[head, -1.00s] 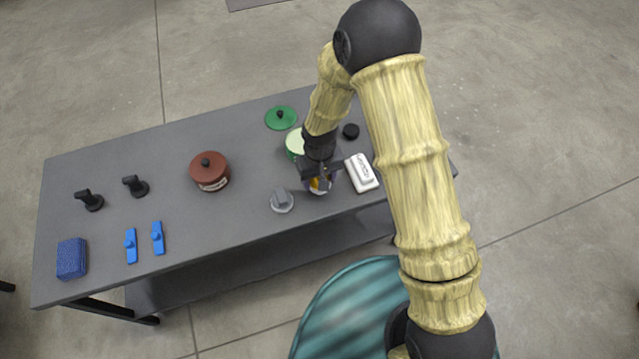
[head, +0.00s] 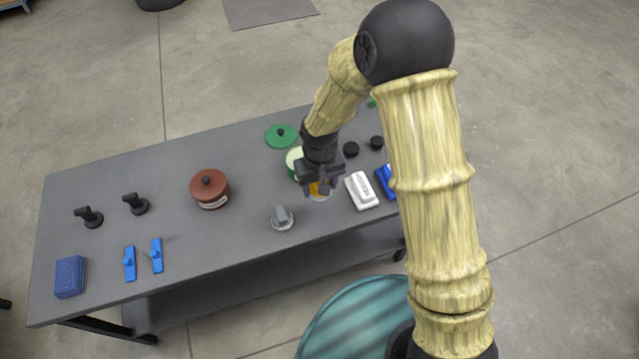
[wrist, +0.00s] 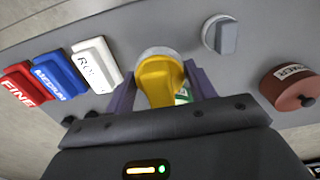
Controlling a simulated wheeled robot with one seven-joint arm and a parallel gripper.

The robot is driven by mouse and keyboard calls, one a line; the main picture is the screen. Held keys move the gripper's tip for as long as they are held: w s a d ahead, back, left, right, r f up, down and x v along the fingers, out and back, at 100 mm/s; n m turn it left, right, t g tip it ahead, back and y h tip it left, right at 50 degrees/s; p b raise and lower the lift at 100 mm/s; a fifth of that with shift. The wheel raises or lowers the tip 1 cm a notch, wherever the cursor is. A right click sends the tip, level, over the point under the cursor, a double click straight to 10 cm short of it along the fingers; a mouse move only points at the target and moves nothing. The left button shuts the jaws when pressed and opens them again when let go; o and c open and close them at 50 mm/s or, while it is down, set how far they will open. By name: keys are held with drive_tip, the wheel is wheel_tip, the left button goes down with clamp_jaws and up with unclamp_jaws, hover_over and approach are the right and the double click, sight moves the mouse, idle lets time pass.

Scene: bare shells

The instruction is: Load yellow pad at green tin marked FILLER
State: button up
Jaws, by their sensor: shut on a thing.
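My gripper (head: 321,184) is shut on the yellow pad (wrist: 160,82), which has a yellow grip on a round pale base. In the head view the pad (head: 318,189) is partly hidden by the fingers; its height over the table is hard to judge. The green tin (head: 292,158) is just behind and left of my gripper, partly hidden by it. It is open, with pale green inside; no FILLER marking is readable. In the wrist view, a bit of green and white (wrist: 183,95) shows beside the pad, between the fingers.
A green lid (head: 281,136) lies behind the tin. A grey knobbed pad (head: 282,218) is front left of my gripper. White (head: 361,191), blue (head: 386,181) and red (wrist: 22,88) labelled blocks stand to the right. A red-brown pot (head: 209,190) is left, with free table between.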

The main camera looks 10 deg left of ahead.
drive_tip(key=w+d+m, duration=0.1)
drive_tip(key=w+d, duration=0.1)
drive_tip(key=d, duration=0.1)
drive_tip(key=w+d+m, duration=0.1)
drive_tip(key=w+d, duration=0.1)
drive_tip(key=d, duration=0.2)
drive_tip(key=w+d+m, duration=0.1)
drive_tip(key=w+d, duration=0.1)
drive_tip(key=d, duration=0.1)
drive_tip(key=shift+w+d+f, duration=0.15)
drive_tip(key=shift+w+d, duration=0.1)
drive_tip(key=shift+d, duration=0.15)
drive_tip(key=shift+c, duration=0.2)
drive_tip(key=w+d+m, duration=0.3)
drive_tip(key=d, duration=1.1)
drive_tip(key=shift+w+d+f, duration=0.15)
drive_tip(key=shift+w+d, duration=0.05)
drive_tip(key=shift+d, duration=0.15)
